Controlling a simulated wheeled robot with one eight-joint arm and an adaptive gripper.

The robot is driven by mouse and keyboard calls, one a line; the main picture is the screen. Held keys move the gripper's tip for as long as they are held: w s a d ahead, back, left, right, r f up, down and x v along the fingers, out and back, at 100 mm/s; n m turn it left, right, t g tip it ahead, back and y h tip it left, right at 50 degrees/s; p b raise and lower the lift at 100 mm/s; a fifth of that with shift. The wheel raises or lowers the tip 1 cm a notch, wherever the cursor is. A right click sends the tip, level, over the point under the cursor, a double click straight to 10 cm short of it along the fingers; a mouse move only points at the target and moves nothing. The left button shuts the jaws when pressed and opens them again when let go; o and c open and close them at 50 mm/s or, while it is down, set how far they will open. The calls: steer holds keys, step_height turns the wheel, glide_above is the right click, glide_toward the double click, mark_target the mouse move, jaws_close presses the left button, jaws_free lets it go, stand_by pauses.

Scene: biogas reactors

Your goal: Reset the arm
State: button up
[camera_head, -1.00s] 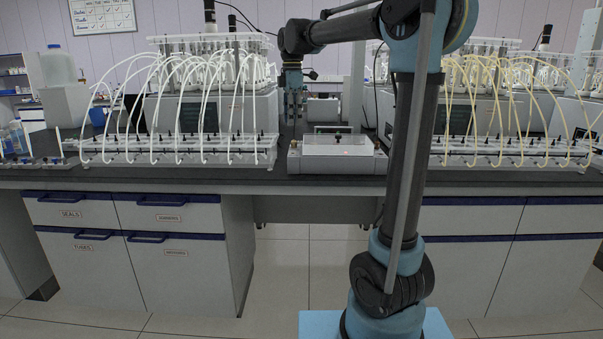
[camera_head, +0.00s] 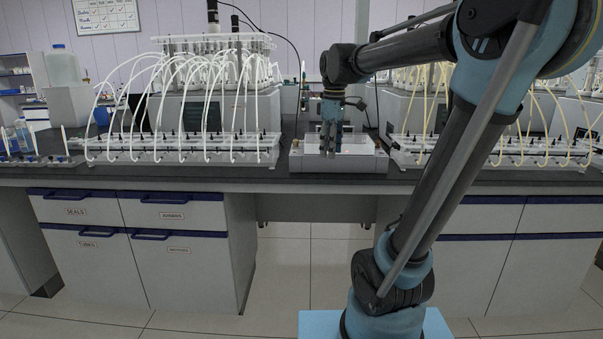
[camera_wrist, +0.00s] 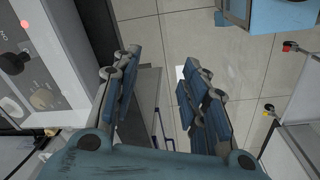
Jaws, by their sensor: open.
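My gripper (camera_head: 331,150) hangs fingers-down in front of the white box-shaped device on the bench, partly hiding it in the head view. In the wrist view my gripper (camera_wrist: 160,95) has its two blue padded fingers spread apart. Nothing is between them but the view of the floor and a drawer cabinet edge. My arm is bent, with its upper part leaning to the right.
The white box device (camera_head: 360,163) sits mid-bench. Racks of bottles with white tubes (camera_head: 185,150) stand left, and with yellowish tubes (camera_head: 500,155) right. Drawer cabinets (camera_head: 175,210) are below the dark bench top (camera_head: 120,178). The floor (camera_head: 285,280) in front is clear.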

steer(key=s+d+f+m, duration=0.3)
steer(key=s+f+m, duration=0.1)
steer(key=s+f, duration=0.2)
steer(key=s+d+f+m+t, duration=0.1)
steer(key=s+d+f+m, duration=0.2)
steer(key=s+f, duration=0.4)
steer(key=s+d+f+m, duration=0.4)
steer(key=s+f+m, duration=0.2)
steer(key=f, duration=0.4)
steer(key=shift+s+f, duration=0.2)
steer(key=shift+s, duration=0.4)
